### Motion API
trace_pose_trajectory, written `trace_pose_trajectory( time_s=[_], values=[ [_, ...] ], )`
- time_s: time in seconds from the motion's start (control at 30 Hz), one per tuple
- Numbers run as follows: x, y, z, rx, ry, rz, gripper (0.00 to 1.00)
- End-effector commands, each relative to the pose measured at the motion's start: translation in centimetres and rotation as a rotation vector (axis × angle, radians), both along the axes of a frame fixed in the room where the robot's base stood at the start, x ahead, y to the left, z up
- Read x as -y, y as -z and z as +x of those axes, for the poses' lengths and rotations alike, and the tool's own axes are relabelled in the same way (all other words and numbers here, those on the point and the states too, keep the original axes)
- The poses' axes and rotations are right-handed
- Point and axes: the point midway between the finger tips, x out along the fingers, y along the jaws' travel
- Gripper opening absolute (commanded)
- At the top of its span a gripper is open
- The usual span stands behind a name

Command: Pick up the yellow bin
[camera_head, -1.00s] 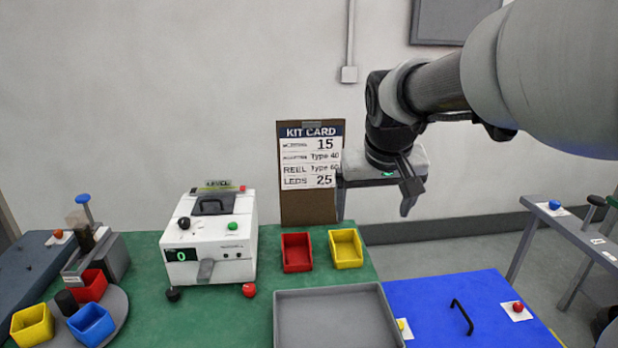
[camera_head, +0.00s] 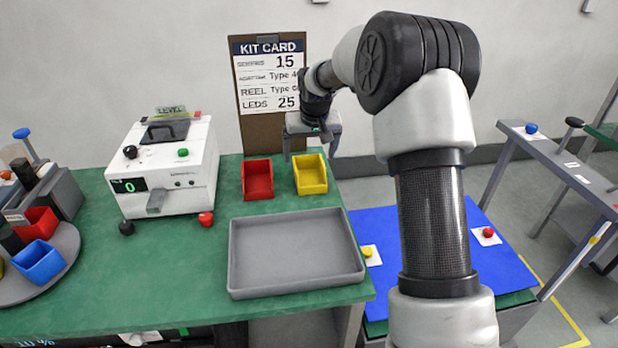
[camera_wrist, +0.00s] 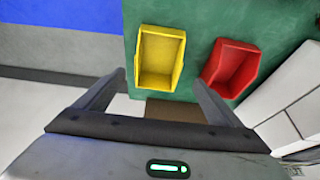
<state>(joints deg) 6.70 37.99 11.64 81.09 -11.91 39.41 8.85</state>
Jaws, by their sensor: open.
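A yellow bin (camera_head: 310,177) sits on the green bench top, to the right of a red bin (camera_head: 257,182). In the wrist view the yellow bin (camera_wrist: 160,60) lies just beyond the fingertips, roughly centred between them, and its inside looks empty. My gripper (camera_head: 312,150) is open and empty, behind the yellow bin in the head view and apart from it as far as I can tell. Its two fingers (camera_wrist: 157,80) are spread wide in the wrist view. Another yellow bin (camera_head: 2,268) barely shows on the turntable at the far left.
The red bin stands close beside the yellow one. A grey tray (camera_head: 295,255) lies in front of both. A white tester (camera_head: 165,165) stands to the left, and the kit card board (camera_head: 268,95) stands behind. A blue mat (camera_head: 390,225) lies to the right.

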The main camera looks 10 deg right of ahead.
Motion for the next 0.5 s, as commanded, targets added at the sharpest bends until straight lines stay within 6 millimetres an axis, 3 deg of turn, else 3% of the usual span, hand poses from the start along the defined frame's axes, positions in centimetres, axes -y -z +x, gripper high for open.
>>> trace_pose_trajectory(
  time_s=[0.1, 0.37, 0.5],
  values=[
    [0.0, 2.1, 0.8, -0.002, -0.001, 0.0, 0.88],
    [0.1, 3.8, 1.4, -0.001, 0.0, 0.0, 0.88],
    [0.3, 5.9, 1.8, -0.003, -0.001, 0.0, 0.88]
  ],
)
